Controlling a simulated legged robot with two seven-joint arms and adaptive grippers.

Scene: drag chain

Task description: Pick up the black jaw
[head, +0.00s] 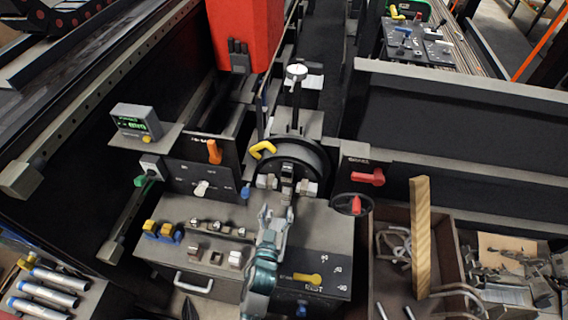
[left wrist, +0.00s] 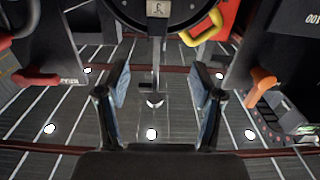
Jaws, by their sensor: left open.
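The round chuck (head: 290,158) stands at the middle of the machine in the head view. Light grey jaws sit at its lower left and lower right, and a dark piece (head: 287,172), which may be the black jaw, shows between them. Small light and dark blocks (head: 215,257) also lie on the bench left of my gripper; I cannot tell for sure which piece is the black jaw. My left gripper (head: 276,213) is just below the chuck. In the left wrist view its fingers (left wrist: 162,98) are apart and hold nothing; the chuck (left wrist: 180,12) shows beyond them at the top. My right gripper is not in view.
A yellow handle (head: 262,149) is left of the chuck, and a red handle (head: 369,177) and handwheel (head: 352,204) are right of it. A bin of metal hooks with a wooden bar (head: 420,235) stands at the right. A yellow lever (head: 308,278) is on the bench.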

